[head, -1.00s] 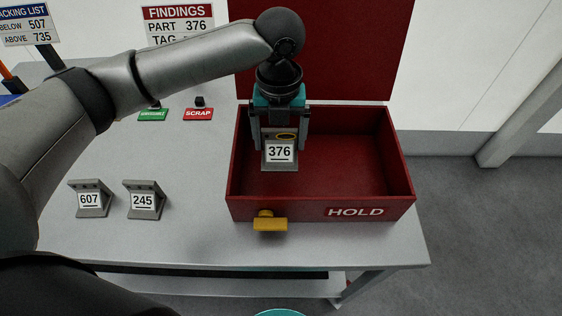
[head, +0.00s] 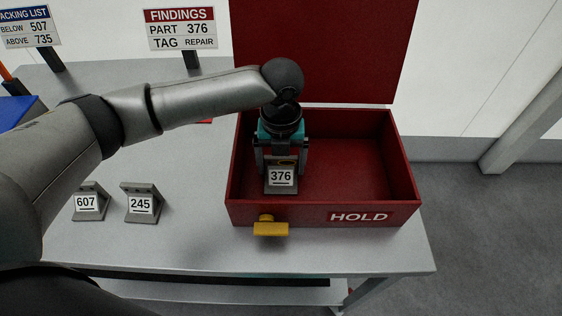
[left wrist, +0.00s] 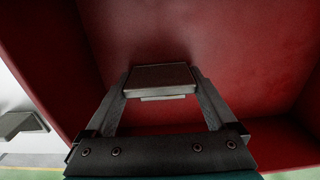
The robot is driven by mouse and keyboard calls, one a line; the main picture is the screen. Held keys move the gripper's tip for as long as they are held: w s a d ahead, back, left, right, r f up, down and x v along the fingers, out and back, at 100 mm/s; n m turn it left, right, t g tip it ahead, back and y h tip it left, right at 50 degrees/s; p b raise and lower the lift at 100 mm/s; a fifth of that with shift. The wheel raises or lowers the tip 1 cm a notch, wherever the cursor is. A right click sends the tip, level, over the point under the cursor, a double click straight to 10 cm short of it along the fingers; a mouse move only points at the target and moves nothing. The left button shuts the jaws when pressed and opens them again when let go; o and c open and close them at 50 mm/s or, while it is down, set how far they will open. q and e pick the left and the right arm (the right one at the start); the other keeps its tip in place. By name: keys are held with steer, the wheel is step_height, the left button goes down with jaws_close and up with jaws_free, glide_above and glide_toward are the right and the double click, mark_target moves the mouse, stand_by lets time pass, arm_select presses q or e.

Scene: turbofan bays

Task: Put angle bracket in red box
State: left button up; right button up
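The grey angle bracket labelled 376 (head: 281,178) is inside the open red box (head: 345,213), toward its left side. My left gripper (head: 281,165) reaches down into the box and is shut on this bracket. In the left wrist view the bracket (left wrist: 160,78) sits between the two fingertips, with red walls around it. I cannot tell whether it touches the box floor. Two more angle brackets, labelled 607 (head: 89,203) and 245 (head: 143,204), stand on the table left of the box. My right gripper is not in view.
The box lid (head: 320,50) stands open at the back, and a yellow latch (head: 270,228) sticks out in front. A findings sign (head: 181,28) reads part 376, tag repair. A packing list sign (head: 27,27) stands at left. The right of the box is empty.

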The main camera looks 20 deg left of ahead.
mark_target(281, 159)
arm_select(q)
steer(key=shift+o, duration=0.6)
steer(key=shift+r, duration=0.1)
step_height(281, 159, up, 12)
steer(key=p, duration=0.2)
steer(key=shift+p, duration=0.35)
